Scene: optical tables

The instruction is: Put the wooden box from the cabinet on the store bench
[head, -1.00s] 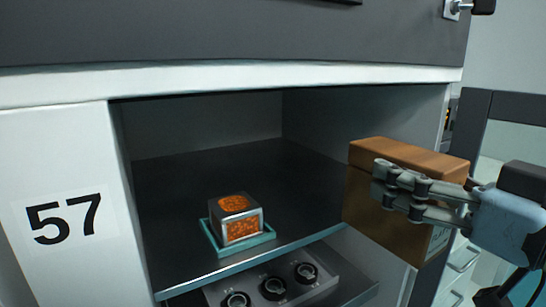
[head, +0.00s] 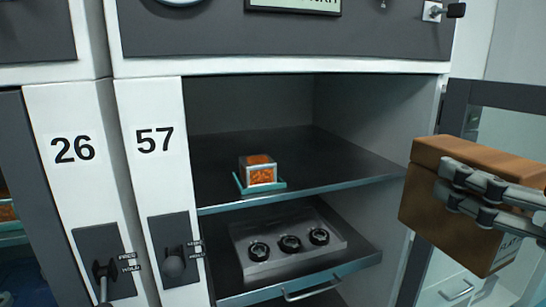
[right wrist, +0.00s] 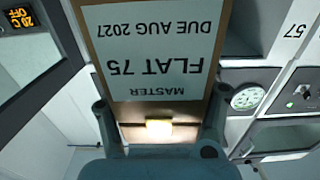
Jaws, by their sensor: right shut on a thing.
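The wooden box (head: 450,215) is brown with a lighter lid and is at the right of the head view, in front of the open cabinet (head: 400,140). My right gripper (head: 465,195) is shut on it and holds it in the air, clear of the shelf. In the right wrist view the box (right wrist: 150,108) fills the space between the fingers, and its label (right wrist: 155,50) reads "MASTER FLAT 75 DUE AUG 2027" upside down. My left gripper does not show. I cannot make out the store bench in these views.
A glass-like cube with orange content (head: 260,172) sits in a teal tray (head: 279,185) on the upper shelf (head: 330,165). A lower drawer (head: 350,262) holds a plate with three black knobs (head: 289,243). An open door frame (head: 462,105) is at right.

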